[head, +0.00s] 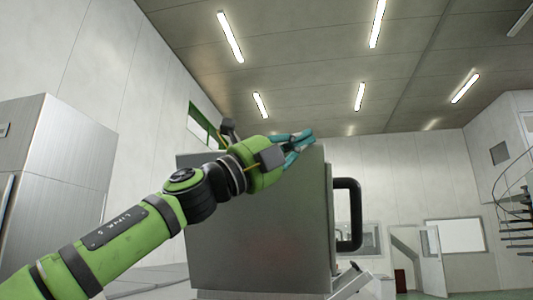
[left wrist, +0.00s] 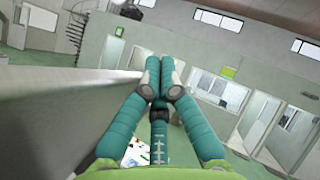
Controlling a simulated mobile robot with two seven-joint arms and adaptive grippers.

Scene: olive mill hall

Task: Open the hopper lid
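A large grey metal box-like body (head: 255,235) fills the middle of the head view, with a black bar handle (head: 357,214) on its right side. I cannot tell which part of it is the hopper lid. My left gripper (head: 306,137) is at the top right edge of this body, in front of or over it. In the left wrist view its teal fingers (left wrist: 159,75) come together at the tips, with nothing seen between them. A grey surface (left wrist: 50,118) runs close along the left of the fingers there; contact is unclear. My right gripper is not in view.
A tall metal cabinet (head: 55,165) stands at the left. A spiral staircase (head: 515,210) and an open white door (head: 432,258) are far off at the right. The air above the grey body is clear up to the ceiling lights.

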